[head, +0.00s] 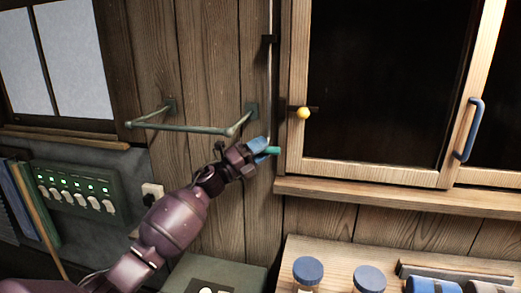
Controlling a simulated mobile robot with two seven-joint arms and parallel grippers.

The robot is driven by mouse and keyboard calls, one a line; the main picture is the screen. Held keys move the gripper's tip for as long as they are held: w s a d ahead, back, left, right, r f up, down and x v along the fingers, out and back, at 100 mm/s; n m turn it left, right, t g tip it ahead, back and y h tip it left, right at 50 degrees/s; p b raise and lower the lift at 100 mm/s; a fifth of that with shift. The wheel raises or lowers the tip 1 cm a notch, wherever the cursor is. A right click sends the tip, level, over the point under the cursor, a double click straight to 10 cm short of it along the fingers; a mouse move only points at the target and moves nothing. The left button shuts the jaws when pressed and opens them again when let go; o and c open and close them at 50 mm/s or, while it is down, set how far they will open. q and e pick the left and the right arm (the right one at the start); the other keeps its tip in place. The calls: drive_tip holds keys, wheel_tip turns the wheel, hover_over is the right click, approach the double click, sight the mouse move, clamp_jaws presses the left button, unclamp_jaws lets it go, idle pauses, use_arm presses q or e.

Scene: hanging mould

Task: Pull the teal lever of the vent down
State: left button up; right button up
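The teal lever (273,151) is a short green-teal grip at the lower end of a thin vertical rod (269,75), left of the cabinet frame. My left gripper (261,148) is right at the lever, with its blue finger pads against or just beside the lever's left end. The lever's left part is hidden by the fingers, and I cannot tell whether they are closed on it. The vent itself is not clearly in view. My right gripper is not in view.
A green rail (185,127) sticks out from the wall just above my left gripper. A glazed cabinet with a yellow knob (303,113) and blue handle (469,130) is to the right. Blue-lidded jars (308,270) stand on a wooden shelf below. A switch panel (80,190) is at left.

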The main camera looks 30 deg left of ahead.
use_arm(q)
clamp_jaws()
drive_tip(key=shift+f, duration=0.1)
wheel_tip(320, 180, down, 10)
drive_tip(key=b, duration=0.6)
drive_tip(key=shift+r+b, duration=0.25)
drive_tip(key=shift+b, duration=0.15)
